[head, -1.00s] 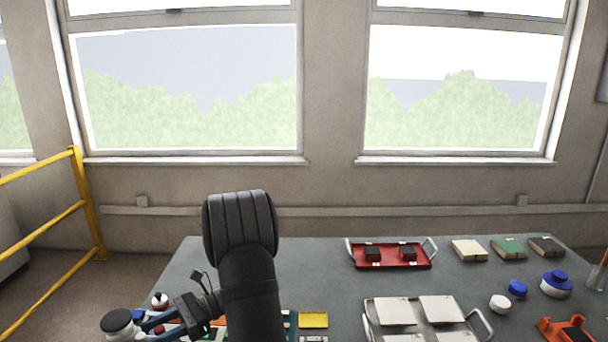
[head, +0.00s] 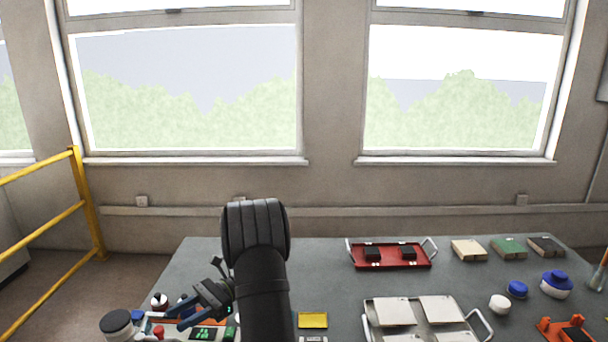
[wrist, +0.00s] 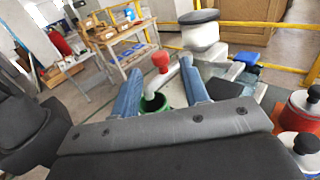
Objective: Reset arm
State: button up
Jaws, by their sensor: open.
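My gripper (head: 172,319) is at the lower left of the head view, over the left part of the grey table (head: 215,255). Its two blue fingers are apart in the wrist view (wrist: 161,70), so it is open. Nothing is clamped between the fingers. A red-knobbed item (wrist: 161,60) and a green round container (wrist: 155,103) show beyond and below the gap. My dark arm hides part of the table's left-middle area.
A white jar with a black lid (head: 117,325) stands at the left edge. A red tray (head: 390,262), a metal tray (head: 420,328), a yellow block (head: 313,320) and several blocks and jars lie to the right. A yellow railing (head: 85,205) is at left.

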aim_at(162, 329)
jog(key=x, duration=0.5)
jog(key=shift+s+a, duration=0.25)
jog(key=shift+s, duration=0.05)
jog(key=shift+s+a+m, duration=0.15)
jog(key=shift+s+m, duration=0.1)
jog(key=shift+m, duration=0.05)
jog(key=shift+s+r+m+t+y, duration=0.15)
jog(key=shift+m+t+y, duration=0.15)
jog(key=shift+t+y, duration=0.35)
jog(key=shift+s+a+m+t+y, duration=0.1)
jog(key=shift+s+m+t+y, duration=0.15)
jog(key=shift+m+t+y, duration=0.45)
jog(key=shift+s+m+t+y, duration=0.25)
jog(key=shift+m+t, duration=0.25)
jog(key=shift+t, duration=0.45)
